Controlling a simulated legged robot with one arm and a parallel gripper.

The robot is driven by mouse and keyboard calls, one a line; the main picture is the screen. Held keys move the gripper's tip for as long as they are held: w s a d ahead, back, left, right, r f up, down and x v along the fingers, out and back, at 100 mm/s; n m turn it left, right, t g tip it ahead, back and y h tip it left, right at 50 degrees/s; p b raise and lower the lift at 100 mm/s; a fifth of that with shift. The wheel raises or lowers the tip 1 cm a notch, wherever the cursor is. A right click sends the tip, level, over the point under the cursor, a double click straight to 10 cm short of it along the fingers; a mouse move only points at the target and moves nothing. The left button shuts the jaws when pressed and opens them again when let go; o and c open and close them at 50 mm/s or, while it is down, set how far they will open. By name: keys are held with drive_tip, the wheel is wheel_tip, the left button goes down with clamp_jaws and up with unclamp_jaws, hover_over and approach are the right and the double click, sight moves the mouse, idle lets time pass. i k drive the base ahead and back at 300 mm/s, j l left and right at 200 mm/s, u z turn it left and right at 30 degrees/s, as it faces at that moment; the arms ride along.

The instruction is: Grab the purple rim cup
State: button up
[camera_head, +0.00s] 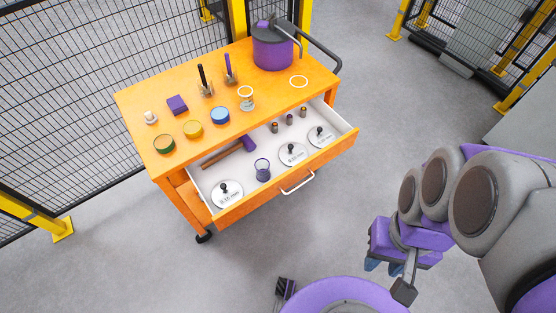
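The purple rim cup (262,168) is a small clear cup with a purple rim. It stands in the open white-lined drawer (228,167) of the orange cart, near the drawer's front. My gripper (382,266) is at the right, well apart from the cart and the cup.
The drawer also holds a purple-headed hammer (225,151), white discs with black knobs (293,155) and small cylinders (290,118). The orange cart top (215,82) carries a pale-rimmed cup (247,102), a purple pot (272,50) and several jars. Open floor lies before the cart.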

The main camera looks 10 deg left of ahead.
sight(262, 165)
drive_tip(key=i+l, duration=0.1)
drive_tip(key=i, duration=0.2)
drive_tip(key=i+l, duration=0.1)
drive_tip(key=i, duration=0.2)
drive_tip(key=u, duration=2.2)
drive_tip(key=l, duration=0.1)
